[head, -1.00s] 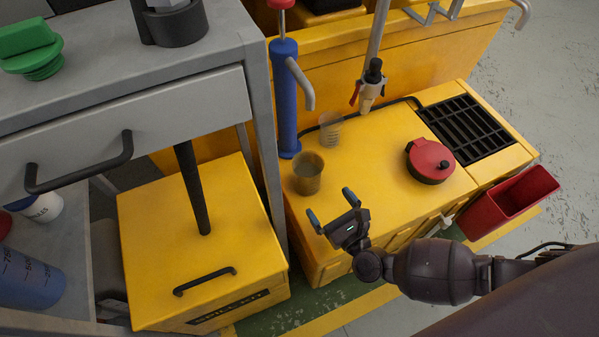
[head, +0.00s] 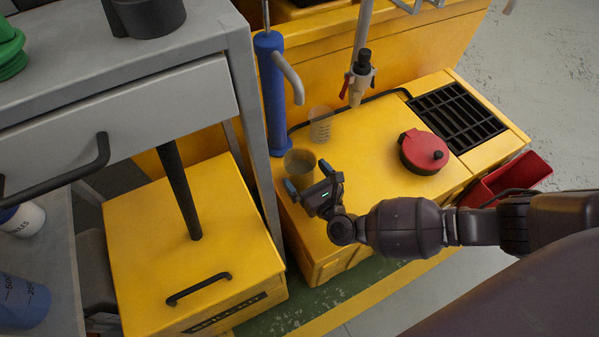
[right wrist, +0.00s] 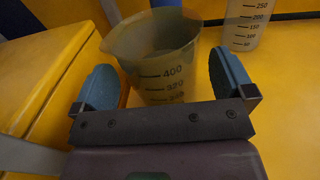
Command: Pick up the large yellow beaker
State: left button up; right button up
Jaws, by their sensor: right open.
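The large yellow beaker (head: 300,161) is translucent and stands upright on the yellow cabinet top, close to the blue pump cylinder. My right gripper (head: 308,178) is open at the beaker's near side, and its fingers partly cover the beaker's lower part. In the right wrist view the beaker (right wrist: 158,62), with dark volume marks, shows between and beyond the two blue fingertips (right wrist: 165,80). The gripper is not closed on it; whether a finger touches it I cannot tell. My left gripper is not in view.
A smaller clear beaker (head: 321,124) stands just behind. The blue pump (head: 271,95) and grey cart leg (head: 254,130) are close on the left. A nozzle (head: 357,85) hangs behind. A red lidded container (head: 423,153) and black grate (head: 458,118) are to the right.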

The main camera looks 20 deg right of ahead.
jog(key=shift+w+a, duration=0.15)
jog(key=shift+w, duration=1.1)
jog(key=c, duration=1.1)
